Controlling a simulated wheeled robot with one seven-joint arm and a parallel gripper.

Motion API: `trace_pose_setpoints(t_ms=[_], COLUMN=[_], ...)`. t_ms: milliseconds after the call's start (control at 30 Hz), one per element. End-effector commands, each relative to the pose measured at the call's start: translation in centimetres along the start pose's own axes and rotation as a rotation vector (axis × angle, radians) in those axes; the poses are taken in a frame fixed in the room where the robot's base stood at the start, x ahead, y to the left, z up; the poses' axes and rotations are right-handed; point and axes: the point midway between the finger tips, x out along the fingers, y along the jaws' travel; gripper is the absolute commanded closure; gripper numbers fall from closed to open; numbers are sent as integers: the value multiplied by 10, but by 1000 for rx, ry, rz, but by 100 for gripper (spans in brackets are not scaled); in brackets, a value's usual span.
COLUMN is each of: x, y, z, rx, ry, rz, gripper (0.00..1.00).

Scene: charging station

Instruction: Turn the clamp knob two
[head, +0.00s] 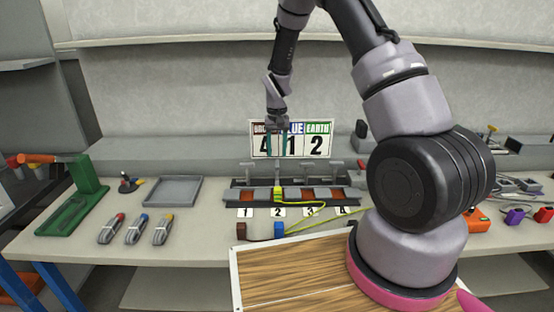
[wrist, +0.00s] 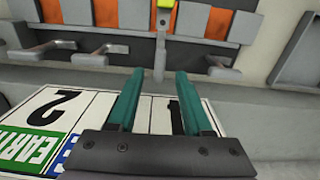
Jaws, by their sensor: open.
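The clamp strip (head: 352,192) stands on the bench with slots numbered 1 to 4. Clamp knob two (wrist: 160,55) shows as a grey bar, upright in the wrist view, while the neighbouring knobs' bars lie crosswise. A yellow-green wire end (head: 278,194) sits in slot 2. My gripper (head: 276,154) points down above slot 2, with its teal fingers apart and nothing held. In the wrist view my gripper (wrist: 165,74) has knob two between its fingertips in the picture; I cannot tell whether they touch it.
Knob three (wrist: 105,49) and knob one (wrist: 221,70) flank knob two. A sign (head: 318,140) behind reads 4, 1 and EARTH 2, partly hidden by my gripper. Brown (head: 241,230) and blue (head: 280,229) wire ends lie in front. A grey tray (head: 173,188) is to the left.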

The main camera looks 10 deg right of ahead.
Motion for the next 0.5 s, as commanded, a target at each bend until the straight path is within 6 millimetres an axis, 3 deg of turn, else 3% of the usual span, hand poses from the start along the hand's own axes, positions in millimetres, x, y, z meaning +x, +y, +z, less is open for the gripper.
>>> trace_pose_setpoints(t_ms=[200,500], x=[-44,-65], y=[0,0], z=[-1,0], rx=[-1,-1], ry=[4,0], rz=[-1,0], gripper=[50,50])
